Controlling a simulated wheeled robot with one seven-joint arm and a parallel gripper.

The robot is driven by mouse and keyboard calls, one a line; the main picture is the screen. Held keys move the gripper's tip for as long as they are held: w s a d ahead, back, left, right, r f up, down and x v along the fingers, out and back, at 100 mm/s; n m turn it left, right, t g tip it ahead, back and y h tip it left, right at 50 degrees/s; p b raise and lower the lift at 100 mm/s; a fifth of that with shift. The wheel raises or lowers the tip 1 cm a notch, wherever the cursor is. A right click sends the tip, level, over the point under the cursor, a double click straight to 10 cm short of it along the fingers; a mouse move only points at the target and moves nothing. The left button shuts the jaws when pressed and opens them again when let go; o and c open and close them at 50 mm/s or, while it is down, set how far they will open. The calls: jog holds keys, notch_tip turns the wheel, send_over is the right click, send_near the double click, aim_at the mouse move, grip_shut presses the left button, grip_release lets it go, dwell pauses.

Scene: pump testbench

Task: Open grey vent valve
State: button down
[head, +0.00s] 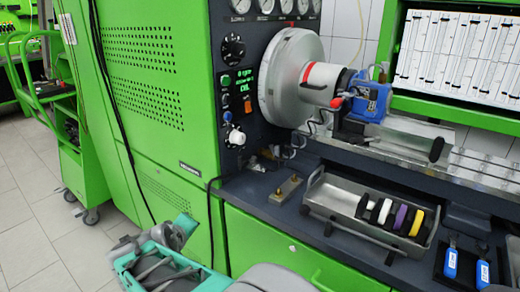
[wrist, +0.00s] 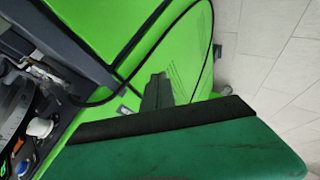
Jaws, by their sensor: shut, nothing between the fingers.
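A pale grey-white knob (head: 236,137) sits low on the dark control panel, below an orange switch; I take it as the vent valve, though its label is not readable. It also shows in the wrist view (wrist: 40,127) at the left edge. My gripper shows in the wrist view as dark grey fingers (wrist: 157,95) close together beyond a black-edged green housing, in front of the green cabinet. The fingers are shut and empty, apart from the knob. In the head view my teal and grey wrist is low, left of the panel; the fingertips are hard to make out.
A black cable (head: 210,205) runs down the green cabinet (head: 150,130) beside the panel. A metal tray (head: 338,194) with coloured rings stands on the dark bench. A large metal drum (head: 287,78) juts out right of the panel.

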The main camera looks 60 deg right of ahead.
jog(key=s+d+r+n+g+h, duration=0.1)
jog(key=s+d+r+h, duration=0.2)
jog(key=d+r, duration=0.1)
jog(key=s+d+r+n+g+h+p, duration=0.1)
jog(key=s+d+r+h, duration=0.2)
jog(key=d+r, duration=0.2)
jog(key=s+d+r+g+h, duration=0.1)
jog(key=s+d+r+h, duration=0.2)
jog(key=d, duration=0.3)
jog(key=shift+s+d+r+n, duration=0.25)
jog(key=shift+d+r+n, duration=0.15)
jog(key=shift+r, duration=0.25)
jog(key=d, duration=0.6)
jog(key=w+d, duration=0.1)
jog(key=d, duration=0.2)
jog(key=shift+d, duration=0.15)
jog(key=shift+s+d, duration=0.45)
jog(key=shift+d, duration=0.15)
jog(key=shift+s+d, duration=0.4)
jog(key=shift+d, duration=0.2)
jog(key=shift+s+d, duration=0.3)
jog(key=shift+d, duration=0.2)
jog(key=shift+s, duration=0.1)
